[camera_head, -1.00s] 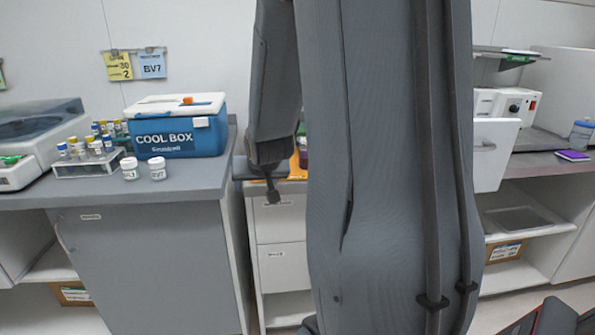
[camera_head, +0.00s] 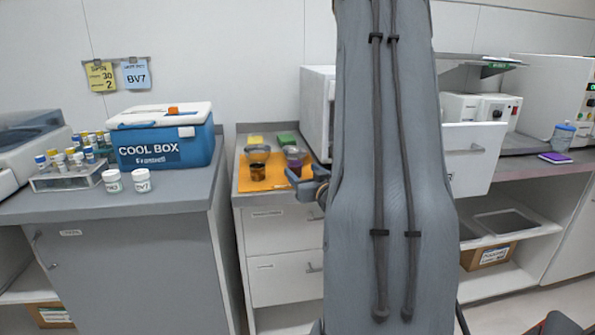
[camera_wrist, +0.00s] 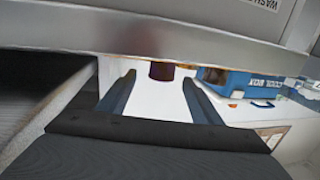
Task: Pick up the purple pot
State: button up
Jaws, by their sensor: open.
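The purple pot (camera_head: 295,167) stands on an orange mat on the narrow counter in the head view, partly hidden by my gripper. My gripper (camera_head: 306,184) is just in front of it and to its right, mostly hidden behind my arm. In the wrist view my gripper (camera_wrist: 160,82) has its two fingers spread apart with nothing held. A dark reddish pot (camera_wrist: 162,71) shows beyond the gap between the fingertips; I cannot tell for sure that it is the purple one.
A brown-orange pot (camera_head: 258,173) stands to the left on the orange mat (camera_head: 262,186). Yellow (camera_head: 255,141) and green (camera_head: 287,139) items lie behind. A white cabinet (camera_head: 316,110) stands to the right. A cool box (camera_head: 163,140) stands on the left counter.

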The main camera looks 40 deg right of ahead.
aim_at(298, 169)
jog(key=x, duration=0.6)
jog(key=shift+w+a+f+p, duration=0.1)
jog(key=shift+a+f+p, duration=0.1)
jog(key=shift+p, duration=0.2)
jog(key=c, duration=1.1)
